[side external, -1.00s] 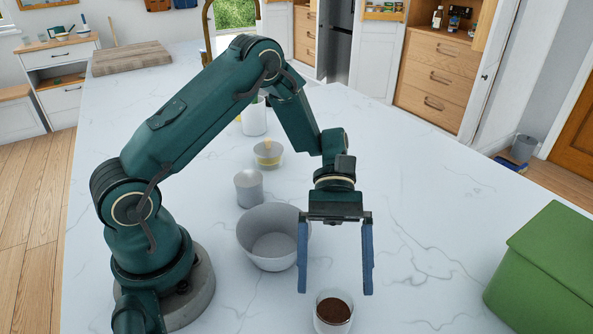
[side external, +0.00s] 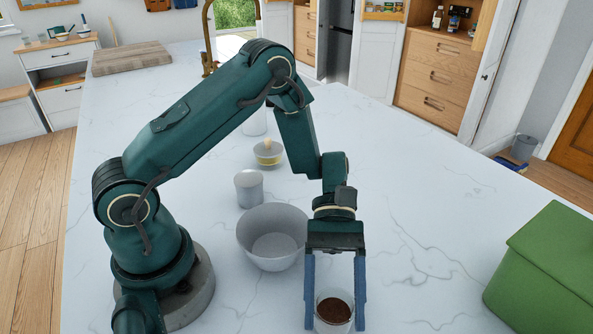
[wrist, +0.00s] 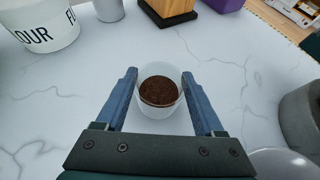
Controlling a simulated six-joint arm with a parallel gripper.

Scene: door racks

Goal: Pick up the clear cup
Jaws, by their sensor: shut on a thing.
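The clear cup (side external: 334,322) holds dark brown granules and stands upright on the white marble counter at the bottom of the side view. It also shows in the wrist view (wrist: 159,108), between the two blue fingers. My gripper (side external: 335,326) points down with one finger on each side of the cup. The gripper is shut on the cup, and in the wrist view the fingertips (wrist: 162,92) flank its walls. The lower part of the cup is cut off by the side view's bottom edge.
A grey bowl (side external: 270,250) stands close behind and left of the gripper. A grey cup (side external: 249,190) and a small bowl (side external: 268,160) stand further back. A green box (side external: 545,275) is at the right. The counter between the cup and the box is clear.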

